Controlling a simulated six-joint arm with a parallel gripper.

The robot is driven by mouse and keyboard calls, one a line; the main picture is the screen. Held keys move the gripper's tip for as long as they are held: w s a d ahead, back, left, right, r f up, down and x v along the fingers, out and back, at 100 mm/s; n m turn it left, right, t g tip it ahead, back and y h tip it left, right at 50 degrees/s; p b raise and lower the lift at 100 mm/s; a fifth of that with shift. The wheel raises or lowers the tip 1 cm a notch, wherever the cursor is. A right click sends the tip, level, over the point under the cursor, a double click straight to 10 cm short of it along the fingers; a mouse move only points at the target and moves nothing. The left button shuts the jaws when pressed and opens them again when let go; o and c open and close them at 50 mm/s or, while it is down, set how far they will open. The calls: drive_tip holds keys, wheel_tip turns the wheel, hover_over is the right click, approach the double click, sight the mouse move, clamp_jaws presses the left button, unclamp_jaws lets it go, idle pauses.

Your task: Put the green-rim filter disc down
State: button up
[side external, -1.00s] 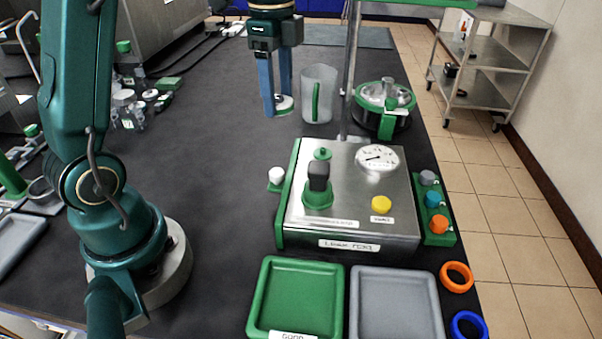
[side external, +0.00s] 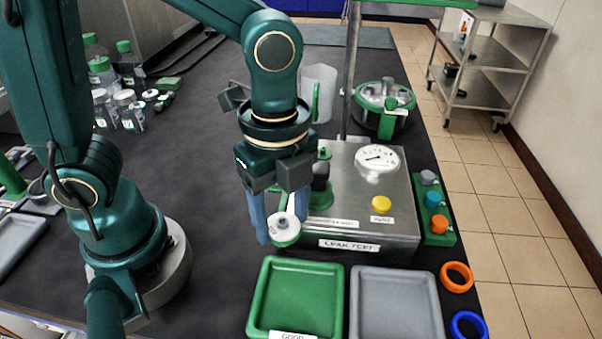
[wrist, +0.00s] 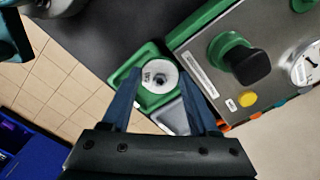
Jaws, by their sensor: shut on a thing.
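The green-rim filter disc (side external: 284,227) is white on top with a green edge and a small dark centre. My gripper (side external: 275,232) is shut on it and holds it above the table, just behind the green tray (side external: 259,297) and beside the front left corner of the leak tester (side external: 352,226). In the wrist view the disc (wrist: 159,77) sits between the two blue fingers, with the green tray (wrist: 124,69) below and beyond it. The green tray carries a label reading GOOD and looks empty in the side view.
A grey tray (side external: 397,303) stands right of the green one, also empty. An orange ring (side external: 457,276) and a blue ring (side external: 468,325) lie to its right. The tester's black-topped clamp (side external: 320,178) stands close to my gripper. The dark table left of my gripper is clear.

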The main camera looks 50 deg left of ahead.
hover_over(299, 300)
wheel_tip(299, 300, down, 4)
drive_tip(key=shift+r, duration=0.1)
drive_tip(key=shift+f, duration=2.05)
drive_tip(key=shift+f, duration=0.15)
drive_tip(key=o, duration=1.3)
